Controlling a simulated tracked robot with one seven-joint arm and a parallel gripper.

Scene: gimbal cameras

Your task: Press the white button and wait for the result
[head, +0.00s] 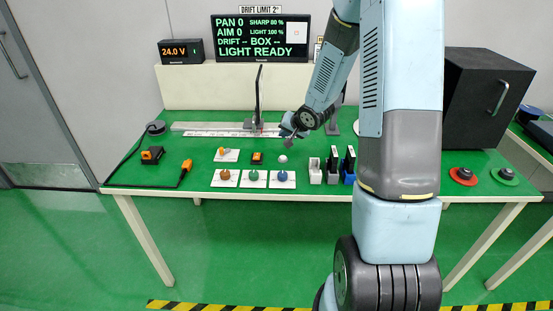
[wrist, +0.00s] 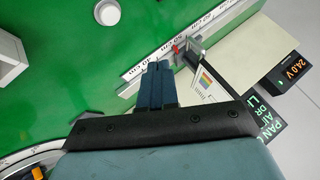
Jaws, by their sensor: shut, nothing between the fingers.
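A small white round button (head: 283,158) sits on the green table, behind the row of coloured knobs. A white round piece (wrist: 107,12) at the top of the wrist view may be the same button; I cannot be sure. My gripper (head: 289,143) is over the table just above and behind the button in the picture, apparently not touching it. In the wrist view its blue fingers (wrist: 157,78) are together and empty. A black display (head: 262,38) at the back reads PAN 0, AIM 0, SHARP 80 %, LIGHT 100 %, DRIFT --, BOX -- and LIGHT READY.
Orange, green and blue knobs on white plates (head: 254,179) stand in front. Small holders (head: 316,171) with black pieces are to the right. A ruled rail (head: 215,128) with an upright runs behind. A dark box (head: 482,100) and a red disc (head: 463,176) are farther right.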

